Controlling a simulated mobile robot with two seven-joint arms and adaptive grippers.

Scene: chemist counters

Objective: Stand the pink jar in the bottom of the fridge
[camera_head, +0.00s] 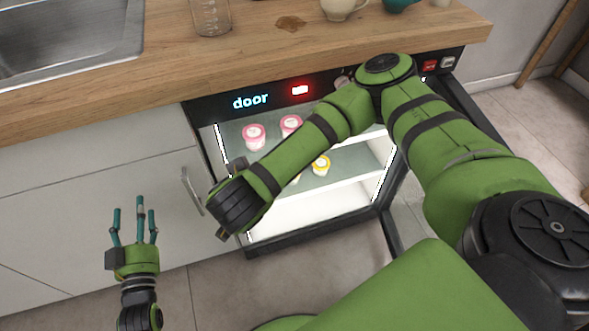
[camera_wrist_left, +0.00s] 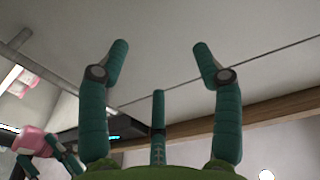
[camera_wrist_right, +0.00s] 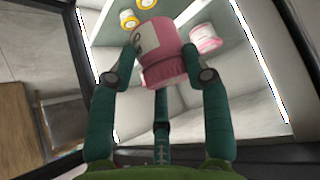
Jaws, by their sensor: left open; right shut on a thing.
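My right gripper (camera_wrist_right: 160,66) is shut on a pink jar (camera_wrist_right: 162,60) with a white label, which lies between its fingers in the right wrist view. In the left wrist view the pink jar (camera_wrist_left: 38,139) also shows between the right fingers. In the head view my right wrist hides the jar and fingers. The wrist is at the left front of the open fridge, whose white bottom (camera_head: 318,212) looks bare where visible. My left gripper (camera_head: 134,213) is open and empty in front of the white cabinet, left of the fridge.
Two pink-lidded jars (camera_head: 254,135) stand on the upper shelf. A yellow-lidded jar (camera_head: 320,165) stands lower; another shows in the right wrist view (camera_wrist_right: 128,19). A cabinet handle (camera_head: 192,190) is near my right wrist. The counter (camera_head: 255,50) overhangs the fridge.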

